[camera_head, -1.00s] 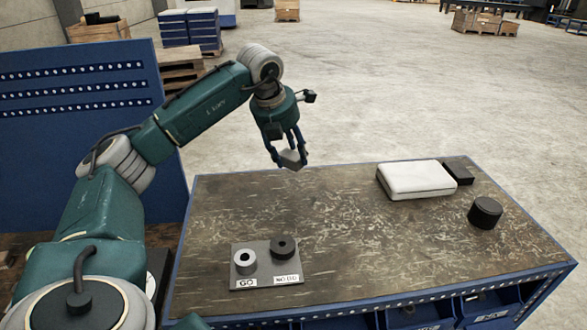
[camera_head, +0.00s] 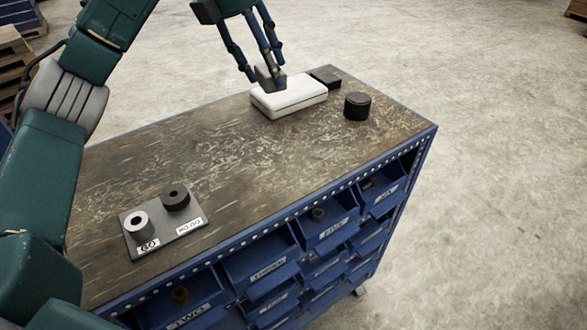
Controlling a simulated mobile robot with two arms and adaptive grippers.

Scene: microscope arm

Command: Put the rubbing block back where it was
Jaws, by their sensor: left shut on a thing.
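My left gripper (camera_head: 264,78) is shut on a small grey block, the rubbing block (camera_head: 266,74), which is partly hidden between the fingers. It shows over the left end of the white slab (camera_head: 298,98); I cannot tell if the block touches it. The white slab lies flat at the back of the bench top. A flat black block (camera_head: 326,77) lies just behind its right end. My right gripper is out of view.
A black cylinder (camera_head: 357,108) stands on the bench top (camera_head: 250,150) near the right edge. A grey gauge plate (camera_head: 188,228) with a light ring (camera_head: 138,224) and a dark ring (camera_head: 175,197) lies at the left front. Blue drawers (camera_head: 262,262) hang below. The bench middle is clear.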

